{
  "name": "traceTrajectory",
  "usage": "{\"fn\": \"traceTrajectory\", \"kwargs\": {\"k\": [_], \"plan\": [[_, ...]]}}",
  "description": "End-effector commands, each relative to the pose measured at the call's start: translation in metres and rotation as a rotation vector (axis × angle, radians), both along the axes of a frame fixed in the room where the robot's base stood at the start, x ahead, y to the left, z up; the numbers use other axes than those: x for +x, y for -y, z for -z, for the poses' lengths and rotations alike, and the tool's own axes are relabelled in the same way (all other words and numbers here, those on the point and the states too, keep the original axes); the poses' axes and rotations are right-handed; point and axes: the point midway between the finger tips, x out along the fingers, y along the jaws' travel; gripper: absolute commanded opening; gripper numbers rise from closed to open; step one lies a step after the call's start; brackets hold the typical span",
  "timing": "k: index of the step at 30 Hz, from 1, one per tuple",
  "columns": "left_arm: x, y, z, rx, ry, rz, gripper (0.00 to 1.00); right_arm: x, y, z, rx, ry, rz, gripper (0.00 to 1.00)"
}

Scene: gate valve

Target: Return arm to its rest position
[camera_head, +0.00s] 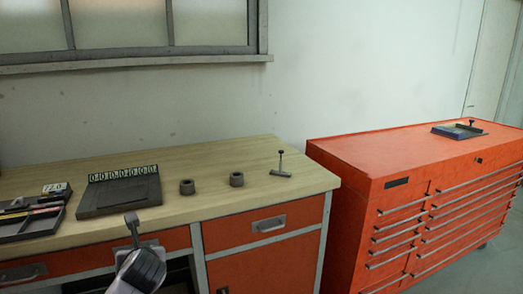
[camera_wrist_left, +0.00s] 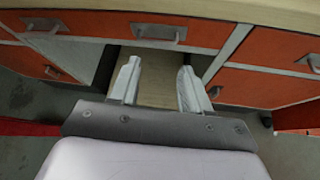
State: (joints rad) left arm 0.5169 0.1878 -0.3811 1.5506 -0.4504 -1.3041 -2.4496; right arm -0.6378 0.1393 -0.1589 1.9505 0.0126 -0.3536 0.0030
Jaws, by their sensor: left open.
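My left gripper (camera_wrist_left: 159,84) shows in the left wrist view with its two pale fingers well apart and nothing between them. It points at the orange drawer fronts and the open bay of the workbench. In the head view my left gripper (camera_head: 133,230) shows at the lower edge, in front of the bench's front edge and apart from the things on top. The finger spacing is hard to see there. My right gripper is in neither view.
The wooden workbench (camera_head: 215,204) carries a dark tray (camera_head: 35,223) of tools, a dark stand with a numbered row (camera_head: 120,190), two dark rings (camera_head: 187,187) (camera_head: 236,179) and a small T-shaped metal part (camera_head: 281,168). An orange tool cabinet (camera_head: 370,160) stands at right with a blue tray (camera_head: 460,131).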

Motion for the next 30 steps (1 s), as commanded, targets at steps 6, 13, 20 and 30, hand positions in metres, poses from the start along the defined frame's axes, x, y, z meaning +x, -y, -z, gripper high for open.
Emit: {"fn": "traceTrajectory", "kwargs": {"k": [6, 13, 20, 30], "plan": [[-0.016, -0.173, 0.011, 0.022, -0.071, -0.328, 0.47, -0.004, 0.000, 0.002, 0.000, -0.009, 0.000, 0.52], [0.002, -0.186, 0.007, -0.282, 0.211, -0.452, 0.47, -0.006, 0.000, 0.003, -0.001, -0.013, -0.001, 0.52], [0.030, -0.162, -0.005, -0.729, 0.537, -0.522, 0.47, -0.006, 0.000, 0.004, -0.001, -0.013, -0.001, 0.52], [0.060, -0.127, -0.034, -1.498, 0.879, -0.614, 0.47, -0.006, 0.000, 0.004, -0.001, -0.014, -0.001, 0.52]]}}
